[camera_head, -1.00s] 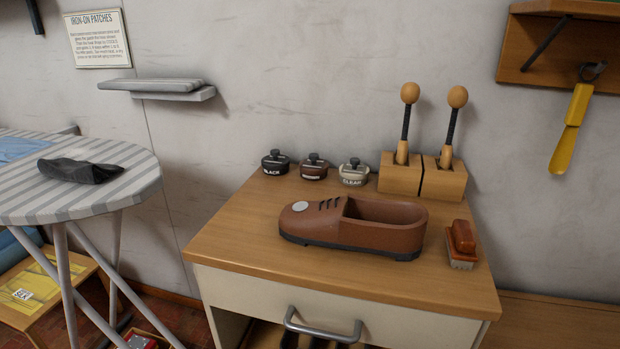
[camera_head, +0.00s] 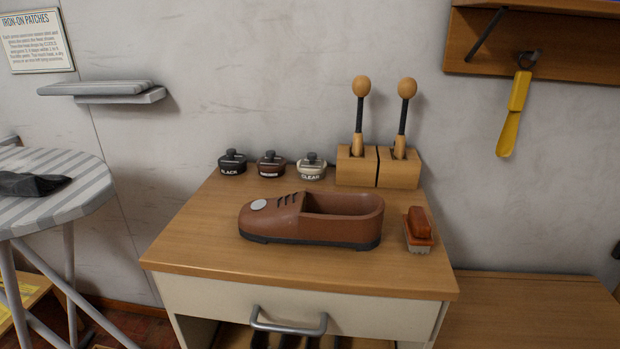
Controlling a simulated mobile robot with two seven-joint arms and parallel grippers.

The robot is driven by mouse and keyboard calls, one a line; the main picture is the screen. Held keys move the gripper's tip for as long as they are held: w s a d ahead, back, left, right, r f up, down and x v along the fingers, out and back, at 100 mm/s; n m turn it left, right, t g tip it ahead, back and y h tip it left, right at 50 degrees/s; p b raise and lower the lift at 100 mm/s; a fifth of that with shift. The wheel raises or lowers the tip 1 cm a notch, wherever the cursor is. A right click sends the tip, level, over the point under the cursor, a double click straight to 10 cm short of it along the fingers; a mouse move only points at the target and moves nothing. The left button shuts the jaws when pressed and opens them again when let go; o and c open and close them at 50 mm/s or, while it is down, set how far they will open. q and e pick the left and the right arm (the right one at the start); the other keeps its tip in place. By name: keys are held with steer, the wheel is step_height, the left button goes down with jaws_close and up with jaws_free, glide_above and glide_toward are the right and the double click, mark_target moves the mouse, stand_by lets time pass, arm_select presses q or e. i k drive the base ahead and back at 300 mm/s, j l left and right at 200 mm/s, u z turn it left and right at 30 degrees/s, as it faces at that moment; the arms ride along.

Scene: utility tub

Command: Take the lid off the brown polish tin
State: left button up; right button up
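The brown polish tin (camera_head: 271,169) stands at the back of the wooden cabinet top, between the black tin (camera_head: 232,166) on its left and the clear tin (camera_head: 311,172) on its right. Its lid (camera_head: 270,158) is on it, with a dark knob on top. The label on its front is too small to read surely. Neither of my grippers shows in the head view.
A brown shoe (camera_head: 312,220) lies on the cabinet top (camera_head: 300,272) in front of the tins. Two wooden blocks (camera_head: 378,168) with round-headed sticks stand right of the tins. A brush (camera_head: 418,230) lies at the right. An ironing board (camera_head: 60,198) stands left.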

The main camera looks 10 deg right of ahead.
mark_target(269, 161)
steer(key=j+u, duration=0.25)
steer(key=u, duration=0.15)
steer(key=i+j+u, duration=0.1)
steer(key=j+u, duration=0.15)
steer(key=u, duration=0.2)
